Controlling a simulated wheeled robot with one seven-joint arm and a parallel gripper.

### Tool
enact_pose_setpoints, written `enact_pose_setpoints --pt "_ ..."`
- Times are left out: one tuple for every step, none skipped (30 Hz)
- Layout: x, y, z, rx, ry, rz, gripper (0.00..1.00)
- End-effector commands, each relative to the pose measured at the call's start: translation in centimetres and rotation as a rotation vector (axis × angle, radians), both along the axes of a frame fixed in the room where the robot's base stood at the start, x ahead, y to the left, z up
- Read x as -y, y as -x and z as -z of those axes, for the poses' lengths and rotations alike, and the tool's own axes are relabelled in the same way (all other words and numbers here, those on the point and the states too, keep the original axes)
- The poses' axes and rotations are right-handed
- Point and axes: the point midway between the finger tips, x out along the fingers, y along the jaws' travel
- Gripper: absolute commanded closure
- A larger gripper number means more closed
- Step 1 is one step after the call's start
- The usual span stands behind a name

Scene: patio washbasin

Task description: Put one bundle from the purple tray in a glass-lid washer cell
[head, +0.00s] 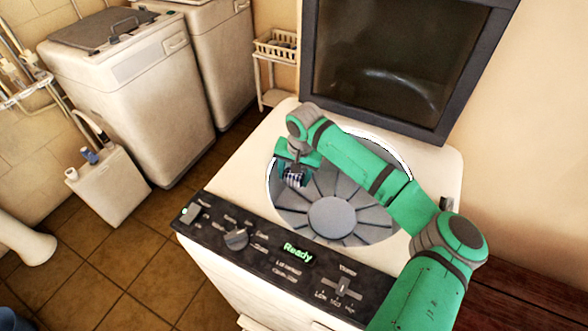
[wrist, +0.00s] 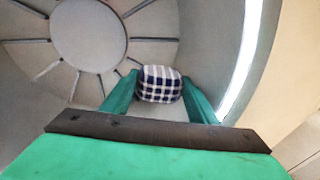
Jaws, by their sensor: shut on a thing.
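The glass-lid washer (head: 222,187) stands in front of me with its dark glass lid (head: 390,62) raised. Its round grey drum (head: 333,217) is open below the lid. My gripper (head: 294,172) reaches into the drum at its left side. It is shut on a dark blue and white checked bundle (head: 293,180). In the wrist view the bundle (wrist: 159,84) sits between the two green fingers, with the drum's finned floor (wrist: 85,35) beyond it. I cannot tell whether the bundle touches the drum. The purple tray is not in view.
The washer's control panel (head: 285,258) shows "Ready" along the front edge. Two other white washers stand at the left, one with a closed grey lid (head: 104,27). A white rack (head: 276,47) stands behind. The drum's rim (wrist: 240,65) is close to my gripper's right side.

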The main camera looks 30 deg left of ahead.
Motion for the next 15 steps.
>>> enact_pose_setpoints --pt "0.0 0.0 0.5 0.000 0.000 0.000 0.75" --pt "0.0 0.0 0.8 0.000 0.000 0.001 0.75" --pt "0.0 0.0 1.2 0.000 0.000 0.001 0.75" --pt "0.0 0.0 1.6 -0.001 0.001 0.001 0.75" --pt "0.0 0.0 1.9 -0.001 0.001 0.001 0.75" --pt "0.0 0.0 2.3 0.000 0.000 0.001 0.75" --pt "0.0 0.0 2.6 0.000 0.000 0.001 0.75" --pt "0.0 0.0 2.9 0.000 0.001 0.001 0.75" --pt "0.0 0.0 3.3 0.000 0.001 0.000 0.75" --pt "0.0 0.0 3.6 0.000 0.000 0.000 0.75" --pt "0.0 0.0 3.9 0.000 0.000 0.000 0.75" --pt "0.0 0.0 4.3 0.000 0.001 0.000 0.75" --pt "0.0 0.0 4.6 0.000 0.001 0.000 0.75" --pt "0.0 0.0 4.9 0.000 0.000 0.000 0.75" --pt "0.0 0.0 5.3 0.000 0.000 0.000 0.75"
